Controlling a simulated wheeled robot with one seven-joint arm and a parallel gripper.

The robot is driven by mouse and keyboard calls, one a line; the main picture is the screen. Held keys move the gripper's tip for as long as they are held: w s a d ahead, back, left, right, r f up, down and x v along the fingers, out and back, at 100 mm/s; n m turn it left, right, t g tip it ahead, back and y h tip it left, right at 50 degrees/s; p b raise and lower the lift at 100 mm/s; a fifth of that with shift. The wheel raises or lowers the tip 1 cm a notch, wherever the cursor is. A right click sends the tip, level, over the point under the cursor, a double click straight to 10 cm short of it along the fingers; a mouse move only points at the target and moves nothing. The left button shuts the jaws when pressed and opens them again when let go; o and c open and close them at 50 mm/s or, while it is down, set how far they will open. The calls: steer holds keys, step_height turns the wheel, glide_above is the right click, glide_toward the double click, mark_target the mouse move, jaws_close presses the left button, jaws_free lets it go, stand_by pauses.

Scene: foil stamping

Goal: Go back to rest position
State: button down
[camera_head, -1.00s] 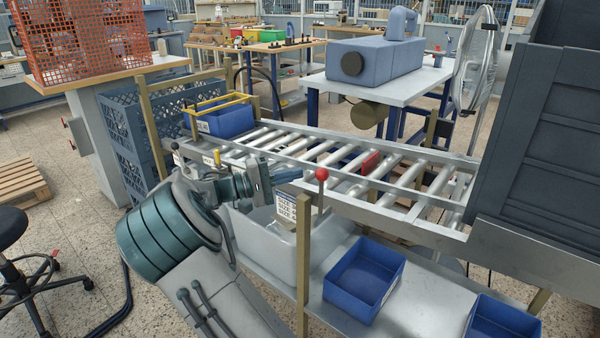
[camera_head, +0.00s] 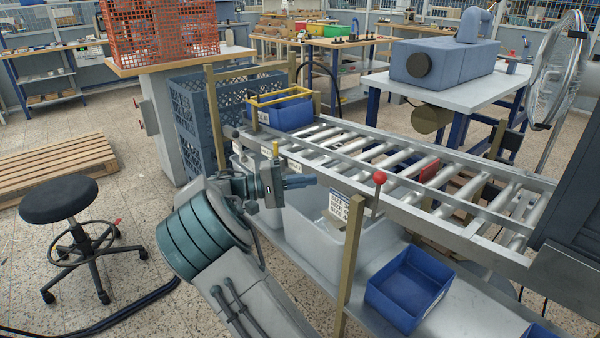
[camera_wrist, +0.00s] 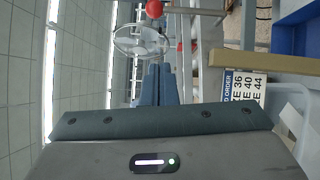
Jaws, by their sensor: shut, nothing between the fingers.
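My gripper (camera_head: 311,181) is shut and empty. In the head view it points to the right, in front of the near rail of the roller conveyor (camera_head: 400,158) and above the pale bin below it. In the wrist view the closed fingers (camera_wrist: 158,84) stand together at the middle, with nothing between them. My arm is folded at the lower middle of the head view.
A post with a red knob (camera_head: 380,177) and a size label (camera_head: 339,205) stand just right of my gripper. A blue bin (camera_head: 409,289) sits on the lower shelf.

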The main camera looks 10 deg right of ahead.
steer(key=s+d+r+g+y+p, duration=0.1)
steer(key=s+d+r+y+p, duration=0.1)
steer(key=s+d+y+p, duration=0.65)
steer(key=s+a+r+t+y+p, duration=0.1)
steer(key=s+a+r+y+p, duration=0.1)
steer(key=s, duration=0.5)
steer(key=s+a+r+t+y+p, duration=0.2)
steer(key=s+a+r+y, duration=0.1)
steer(key=s+y, duration=0.2)
steer(key=s+a+r+t+y+p, duration=0.2)
steer(key=s+a+r+y, duration=0.1)
steer(key=s, duration=0.7)
steer(key=shift+m, duration=0.3)
